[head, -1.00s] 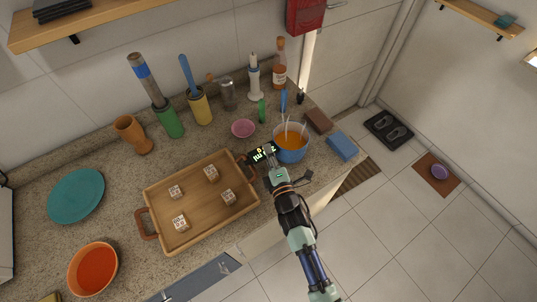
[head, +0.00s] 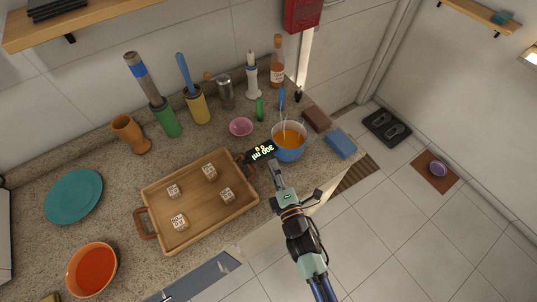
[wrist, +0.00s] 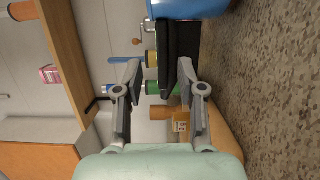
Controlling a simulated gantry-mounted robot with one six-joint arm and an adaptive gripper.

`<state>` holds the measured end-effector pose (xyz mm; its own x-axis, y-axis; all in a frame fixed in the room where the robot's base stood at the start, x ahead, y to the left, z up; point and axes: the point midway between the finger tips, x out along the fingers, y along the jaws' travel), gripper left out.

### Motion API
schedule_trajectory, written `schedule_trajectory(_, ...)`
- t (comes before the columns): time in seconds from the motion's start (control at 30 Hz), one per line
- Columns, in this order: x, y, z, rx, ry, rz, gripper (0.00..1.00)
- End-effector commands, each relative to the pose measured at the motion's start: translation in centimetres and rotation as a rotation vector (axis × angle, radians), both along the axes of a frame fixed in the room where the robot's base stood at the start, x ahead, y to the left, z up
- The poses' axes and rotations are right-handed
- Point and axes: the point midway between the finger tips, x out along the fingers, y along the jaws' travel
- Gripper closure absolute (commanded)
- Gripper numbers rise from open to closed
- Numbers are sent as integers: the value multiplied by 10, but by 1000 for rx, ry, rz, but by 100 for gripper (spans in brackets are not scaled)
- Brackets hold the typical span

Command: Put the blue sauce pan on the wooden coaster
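The blue sauce pan (head: 289,152) stands on the counter and holds orange liquid with utensils in it. Part of its blue side shows at the top of the wrist view (wrist: 190,8). I cannot make out a wooden coaster for certain.
A wooden tray (head: 150,195) with several patterned cubes lies left of my gripper. A brown block (head: 316,119) and a blue block (head: 340,143) lie right of the pan. A pink bowl (head: 241,127) and bottles stand behind. The counter's front edge is close to my arm.

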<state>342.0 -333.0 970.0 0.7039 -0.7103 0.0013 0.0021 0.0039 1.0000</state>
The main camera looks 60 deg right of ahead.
Motion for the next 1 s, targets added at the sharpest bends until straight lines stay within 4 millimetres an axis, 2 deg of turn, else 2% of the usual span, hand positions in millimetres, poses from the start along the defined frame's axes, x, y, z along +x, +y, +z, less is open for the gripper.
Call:
schedule_trajectory(0.1,-19,20,-3,1,1,1,61)
schedule_trajectory(0.23,-31,32,-2,0,0,1,61)
schedule_trajectory(0.77,-34,35,0,-1,0,0,61)
schedule_trajectory(0.87,-24,37,9,44,-36,9,61)
schedule_trajectory(0.97,15,52,39,242,-164,47,61)
schedule_trajectory(1.0,37,68,56,372,-232,75,61)
